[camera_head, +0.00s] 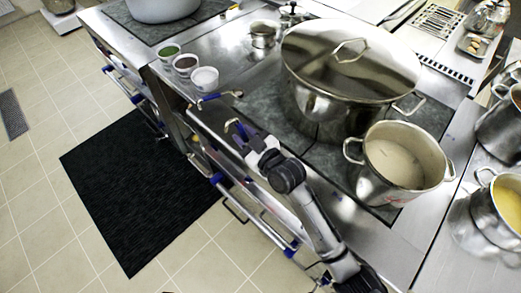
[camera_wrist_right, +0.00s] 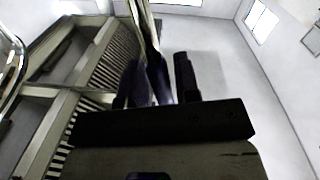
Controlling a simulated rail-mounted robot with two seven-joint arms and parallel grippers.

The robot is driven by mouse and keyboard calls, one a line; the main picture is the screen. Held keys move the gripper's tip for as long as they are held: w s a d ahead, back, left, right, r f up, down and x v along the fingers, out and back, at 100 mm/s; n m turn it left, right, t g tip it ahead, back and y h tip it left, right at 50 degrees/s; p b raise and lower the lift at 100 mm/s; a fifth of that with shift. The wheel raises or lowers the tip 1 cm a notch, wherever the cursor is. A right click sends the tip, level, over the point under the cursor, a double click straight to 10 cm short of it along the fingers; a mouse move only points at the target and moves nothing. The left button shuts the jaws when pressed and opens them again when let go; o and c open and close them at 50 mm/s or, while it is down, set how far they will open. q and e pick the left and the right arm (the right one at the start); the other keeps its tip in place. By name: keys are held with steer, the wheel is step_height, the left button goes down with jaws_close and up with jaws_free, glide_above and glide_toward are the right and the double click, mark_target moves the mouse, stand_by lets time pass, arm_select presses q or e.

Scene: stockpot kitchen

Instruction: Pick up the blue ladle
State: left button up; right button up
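My right gripper (camera_head: 247,137) is at the front edge of the counter, low beside the large lidded pot. A small blue handle with a curved end, which looks like the blue ladle (camera_head: 229,125), shows right at its fingertips; the rest of it is hidden. In the right wrist view the two dark fingers of the right gripper (camera_wrist_right: 160,82) stand apart. A dark blue strip with a shiny metal part, likely the ladle (camera_wrist_right: 156,76), lies between them. A light gap shows beside the right finger. My left gripper is in neither view.
A large lidded pot (camera_head: 322,105) and an open pot (camera_head: 400,160) stand on the cooktop. Small bowls (camera_head: 186,63) sit near the counter's edge, close to another blue-ended metal handle (camera_head: 210,97). Rails with blue brackets run along the front. A black mat (camera_head: 140,190) covers open floor.

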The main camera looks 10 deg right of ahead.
jaws_close()
stand_by(0.5)
